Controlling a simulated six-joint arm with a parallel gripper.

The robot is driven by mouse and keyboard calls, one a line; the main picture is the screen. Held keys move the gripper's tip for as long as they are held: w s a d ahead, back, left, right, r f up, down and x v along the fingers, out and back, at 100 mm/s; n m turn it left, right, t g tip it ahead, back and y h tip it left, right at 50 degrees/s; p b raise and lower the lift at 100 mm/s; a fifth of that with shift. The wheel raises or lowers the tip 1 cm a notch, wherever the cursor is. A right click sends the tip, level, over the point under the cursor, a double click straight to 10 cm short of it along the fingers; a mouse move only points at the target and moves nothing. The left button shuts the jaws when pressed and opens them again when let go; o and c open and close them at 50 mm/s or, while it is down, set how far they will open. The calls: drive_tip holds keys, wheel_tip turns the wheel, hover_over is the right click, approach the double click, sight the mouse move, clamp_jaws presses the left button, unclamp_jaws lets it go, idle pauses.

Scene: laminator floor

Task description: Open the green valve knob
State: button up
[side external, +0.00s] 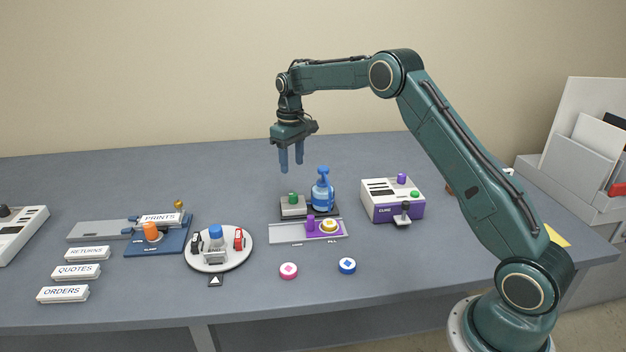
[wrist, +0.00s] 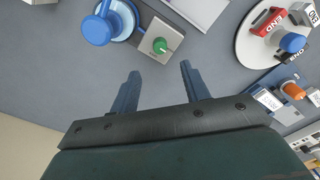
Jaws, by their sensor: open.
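The green valve knob (side external: 293,197) sits on top of a small grey box (side external: 288,210), beside a blue pump bottle (side external: 322,194). In the wrist view the knob (wrist: 160,46) shows as a round green cap with a light mark, just beyond the fingertips and roughly centred between them. My gripper (side external: 291,168) is open and empty, fingers pointing down. In the side view it hangs in the air above the box, apart from the knob. Both fingers also show in the wrist view (wrist: 160,68). Nothing hides the knob.
The blue bottle stands close to the knob's right. In front lies a plate with a purple slider (side external: 311,227). A purple-and-white CURE machine (side external: 392,201) with another green knob (side external: 415,194) stands right. A white turntable (side external: 219,263) is front left. The table behind the box is clear.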

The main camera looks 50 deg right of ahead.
sight(293, 194)
wheel_tip(293, 194, down, 10)
drive_tip(key=shift+f, duration=0.1)
idle(0.4)
drive_tip(key=c, duration=1)
